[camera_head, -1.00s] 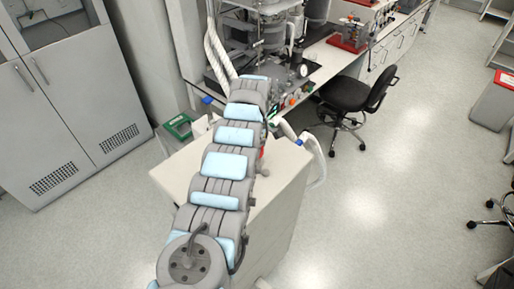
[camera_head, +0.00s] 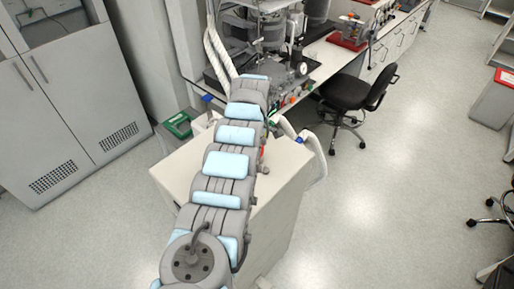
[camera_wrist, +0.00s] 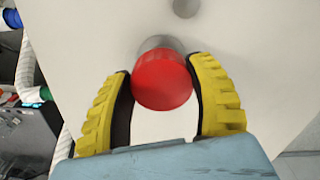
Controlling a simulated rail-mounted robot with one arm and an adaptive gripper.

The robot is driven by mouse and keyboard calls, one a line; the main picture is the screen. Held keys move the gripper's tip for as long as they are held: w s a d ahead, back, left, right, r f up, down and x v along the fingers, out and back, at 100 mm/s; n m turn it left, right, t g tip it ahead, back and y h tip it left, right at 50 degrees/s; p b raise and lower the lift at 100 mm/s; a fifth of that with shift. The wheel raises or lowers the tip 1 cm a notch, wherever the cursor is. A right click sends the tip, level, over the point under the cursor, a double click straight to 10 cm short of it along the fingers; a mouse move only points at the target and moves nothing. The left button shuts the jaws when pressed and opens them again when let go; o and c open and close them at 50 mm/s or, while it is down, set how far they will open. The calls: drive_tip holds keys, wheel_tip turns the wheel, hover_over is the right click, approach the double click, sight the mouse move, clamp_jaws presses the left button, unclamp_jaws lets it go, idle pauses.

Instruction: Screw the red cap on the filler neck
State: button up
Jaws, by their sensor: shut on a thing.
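The red cap (camera_wrist: 162,82) is between the two yellow ribbed fingers of my gripper (camera_wrist: 161,88) in the wrist view, and the fingers are shut on it. A grey cylindrical shape (camera_wrist: 165,43), which looks like the filler neck, shows just beyond the cap's far edge. The cap covers most of it, so I cannot tell whether the cap is seated or threaded. In the head view my arm hides most of the gripper area above the white cabinet (camera_head: 280,205); only a small red spot shows beside the arm.
A second grey round fitting (camera_wrist: 186,7) sits at the top edge of the wrist view. White hoses (camera_head: 316,160) run beside the cabinet. A bench with reactor equipment (camera_head: 300,68) stands behind, with a black chair (camera_head: 350,95) to the right. Open floor lies at the right.

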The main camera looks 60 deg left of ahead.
drive_tip(key=shift+f, duration=0.35)
idle(0.3)
idle(0.4)
